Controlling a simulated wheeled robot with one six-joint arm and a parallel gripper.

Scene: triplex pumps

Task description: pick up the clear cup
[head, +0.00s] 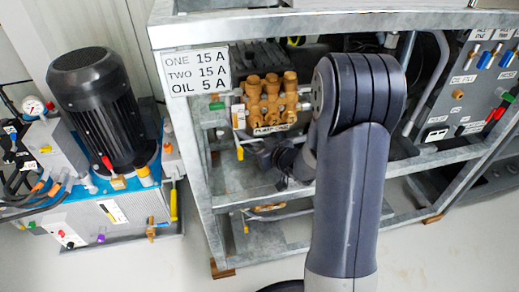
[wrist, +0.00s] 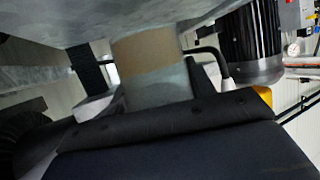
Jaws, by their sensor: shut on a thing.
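The clear cup (wrist: 158,88) is in the wrist view, just beyond the dark edge of my gripper's body. It looks like a see-through cylinder, tan in its upper part and grey-green below. My gripper (head: 272,153) shows in the head view as a dark shape in front of the pump frame, partly hidden by my arm. It is shut on the cup. I cannot make out the cup in the head view, and the wrist view hides its lower end.
A galvanised steel frame (head: 196,185) surrounds a brass triplex pump (head: 270,98) with a label sign (head: 195,71). A black motor (head: 103,105) stands on a blue unit at left. A valve panel (head: 470,85) is at right.

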